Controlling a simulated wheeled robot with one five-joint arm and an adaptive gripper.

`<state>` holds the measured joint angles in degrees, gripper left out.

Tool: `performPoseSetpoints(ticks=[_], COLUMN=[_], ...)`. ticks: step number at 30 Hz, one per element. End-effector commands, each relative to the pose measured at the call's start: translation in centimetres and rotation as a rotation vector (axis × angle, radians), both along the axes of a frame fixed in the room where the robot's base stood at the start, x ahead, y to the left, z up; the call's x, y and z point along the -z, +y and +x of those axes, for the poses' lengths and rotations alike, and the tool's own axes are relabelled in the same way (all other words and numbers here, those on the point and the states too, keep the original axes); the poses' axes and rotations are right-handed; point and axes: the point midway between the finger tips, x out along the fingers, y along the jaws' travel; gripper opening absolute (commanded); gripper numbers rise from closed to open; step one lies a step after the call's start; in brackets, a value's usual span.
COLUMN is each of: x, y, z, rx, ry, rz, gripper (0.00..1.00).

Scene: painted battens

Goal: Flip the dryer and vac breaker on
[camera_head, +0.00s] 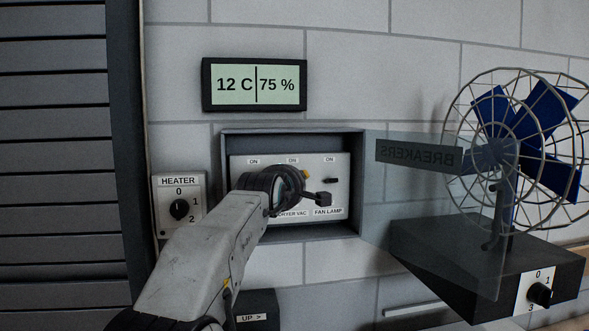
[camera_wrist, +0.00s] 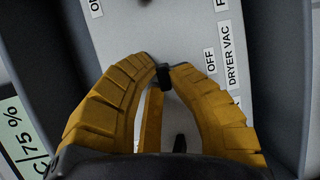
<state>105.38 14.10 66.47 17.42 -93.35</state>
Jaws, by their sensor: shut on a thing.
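The breaker panel (camera_head: 338,163) is a light plate in an open grey wall box, with ON labels along the top. Its DRYER VAC label is partly covered by my arm in the head view and shows in the wrist view (camera_wrist: 233,57), beside the word OFF. My gripper (camera_wrist: 162,72) has its yellow fingers closed on the black dryer and vac breaker lever (camera_wrist: 163,76). In the head view my gripper (camera_head: 305,176) is mostly hidden behind my wrist. I cannot tell for sure which way the lever is set.
The FAN LAMP breaker (camera_head: 331,180) is just right of my gripper. The clear BREAKERS door (camera_head: 425,205) stands open to the right, in front of a blue-bladed fan (camera_head: 545,115). A HEATER dial (camera_head: 179,209) is at left, with a display (camera_head: 255,85) above the box.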

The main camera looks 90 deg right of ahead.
Motion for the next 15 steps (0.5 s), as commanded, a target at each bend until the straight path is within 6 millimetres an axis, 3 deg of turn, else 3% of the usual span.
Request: performPoseSetpoints(ticks=[1, 15], x=[-1.1, -0.89], y=[-0.07, -0.19], z=[0.13, -0.03], rx=[-0.004, -0.014], ry=[0.004, 0.021], rz=[0.019, 0.161], gripper=[0.0, 0.0])
